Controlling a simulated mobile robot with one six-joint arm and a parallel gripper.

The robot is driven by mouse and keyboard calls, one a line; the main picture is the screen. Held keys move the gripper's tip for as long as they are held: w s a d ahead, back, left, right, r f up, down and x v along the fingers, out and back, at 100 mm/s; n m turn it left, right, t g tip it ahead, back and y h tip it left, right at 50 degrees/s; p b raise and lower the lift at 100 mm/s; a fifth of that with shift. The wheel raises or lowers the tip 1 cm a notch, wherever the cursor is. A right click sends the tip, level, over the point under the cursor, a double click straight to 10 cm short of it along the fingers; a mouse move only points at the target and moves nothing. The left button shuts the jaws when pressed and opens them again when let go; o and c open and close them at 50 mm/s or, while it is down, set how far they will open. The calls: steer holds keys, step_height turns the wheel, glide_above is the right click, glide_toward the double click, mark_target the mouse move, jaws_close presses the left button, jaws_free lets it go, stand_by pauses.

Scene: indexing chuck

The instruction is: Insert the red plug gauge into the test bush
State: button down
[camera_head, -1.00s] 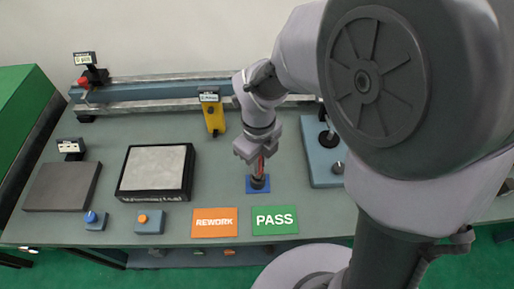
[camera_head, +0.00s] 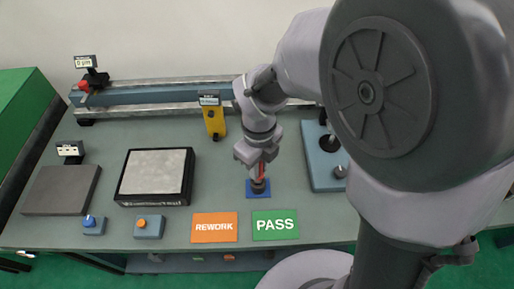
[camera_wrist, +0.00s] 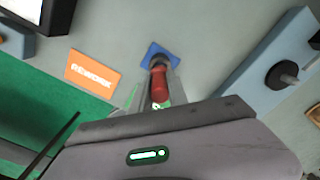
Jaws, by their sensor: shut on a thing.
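The red plug gauge (camera_head: 263,170) is held between the fingers of my gripper (camera_head: 260,168), which is shut on it. It points down at the dark test bush (camera_head: 258,186), which stands on a blue pad (camera_head: 252,194). In the wrist view the red gauge (camera_wrist: 160,85) shows between the fingers, and the dark bush (camera_wrist: 157,62) lies just past it on the blue pad (camera_wrist: 151,49). The gauge's lower end meets or overlaps the bush in both views. I cannot tell whether its tip is inside the bore.
An orange REWORK card (camera_head: 214,227) and a green PASS card (camera_head: 275,225) lie in front of the pad. A blue-grey fixture (camera_head: 322,172) stands to the right, a black-edged block (camera_head: 155,177) to the left. A rail (camera_head: 165,93) runs along the back.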

steer(key=shift+f+b, duration=1.7)
steer(key=shift+b, duration=0.1)
stand_by(1.4)
stand_by(1.0)
steer(key=shift+r+p, duration=3)
steer(key=shift+r, duration=1.05)
